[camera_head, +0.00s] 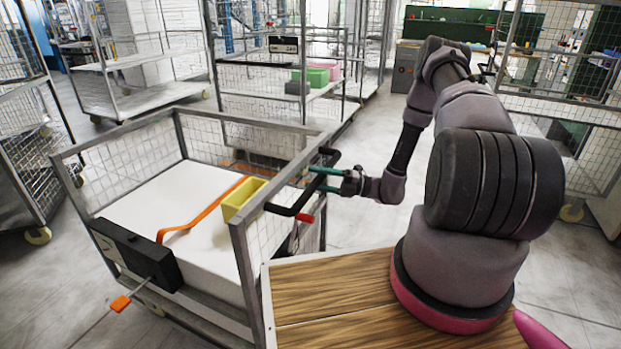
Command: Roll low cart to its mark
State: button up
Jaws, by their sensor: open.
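The low cart (247,262) stands at the left, close against my wooden deck. It has grey posts and low wire-mesh sides. A white block (140,205) fills its bed, with an orange strap (200,212) and a yellow box (242,197) on top. A black bar handle (284,210) with a red end sticks out from the cart's right side. My gripper (320,179) is at this handle, its teal fingers open on either side of the bar. I cannot tell whether they touch it. I cannot make out a floor mark.
A tall mesh cart (262,104) with green and pink boxes stands behind the low cart. Another mesh cart (20,95) is at the left edge, and a mesh rack (560,95) is at the right. Grey floor (375,150) is clear beyond my arm.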

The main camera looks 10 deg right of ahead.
jog(key=shift+x, duration=1)
grip_shut()
dwell(0.8)
